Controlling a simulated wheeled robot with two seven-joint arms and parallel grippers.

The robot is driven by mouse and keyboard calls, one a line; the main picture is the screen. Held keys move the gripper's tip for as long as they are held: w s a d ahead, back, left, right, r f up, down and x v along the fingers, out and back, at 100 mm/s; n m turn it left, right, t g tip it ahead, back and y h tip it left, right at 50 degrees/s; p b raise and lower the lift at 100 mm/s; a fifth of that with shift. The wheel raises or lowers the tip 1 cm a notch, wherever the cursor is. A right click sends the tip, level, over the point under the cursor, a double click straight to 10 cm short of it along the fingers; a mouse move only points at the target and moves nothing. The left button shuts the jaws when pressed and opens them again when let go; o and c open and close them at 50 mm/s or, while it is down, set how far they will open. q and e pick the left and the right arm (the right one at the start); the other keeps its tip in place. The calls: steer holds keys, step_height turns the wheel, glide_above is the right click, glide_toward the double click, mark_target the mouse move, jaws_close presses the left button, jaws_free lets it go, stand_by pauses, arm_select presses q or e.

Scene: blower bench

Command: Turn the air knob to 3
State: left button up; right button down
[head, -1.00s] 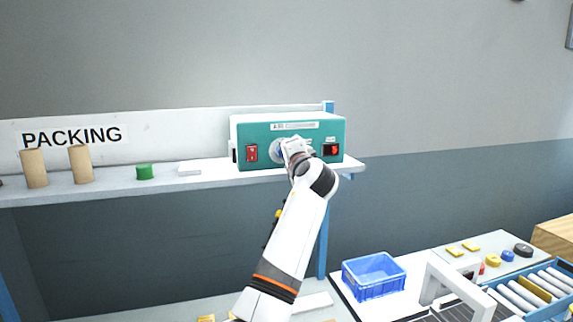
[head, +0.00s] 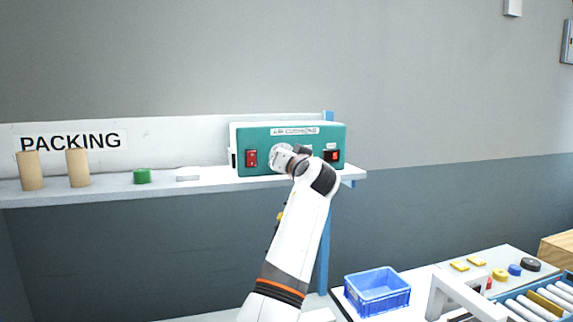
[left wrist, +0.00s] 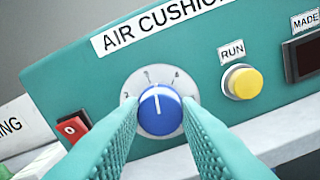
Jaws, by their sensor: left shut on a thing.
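The teal air cushion machine (head: 262,133) stands on the shelf. In the left wrist view its blue air knob (left wrist: 161,115) sits on a pale round dial (left wrist: 142,85) with small marks. The knob's white pointer is directed nearly straight up in that view, between two upper marks; the numbers are too small to read surely. My left gripper (head: 284,160) is at the machine's front. Its teal fingers (left wrist: 160,108) are on both sides of the knob, shut on it. In the head view the gripper hides the knob. My right gripper is not in view.
A yellow RUN button (left wrist: 243,83) and a dark MADE display (left wrist: 302,53) are right of the knob. A red switch (left wrist: 72,130) is left. The shelf (head: 110,188) also holds cardboard tubes (head: 78,168) and a green cylinder (head: 142,176). A blue crate (head: 377,291) stands lower right.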

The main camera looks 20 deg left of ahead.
arm_select(q)
steer(key=shift+f+n, duration=0.2)
steer(key=shift+n, duration=0.9)
steer(key=o, duration=1)
steer(key=shift+r, duration=0.1)
steer(key=shift+c, duration=0.2)
steer(key=shift+s+b, duration=0.1)
steer(key=shift+b, duration=0.2)
steer(key=b+v, duration=0.4)
steer(key=v, duration=0.8)
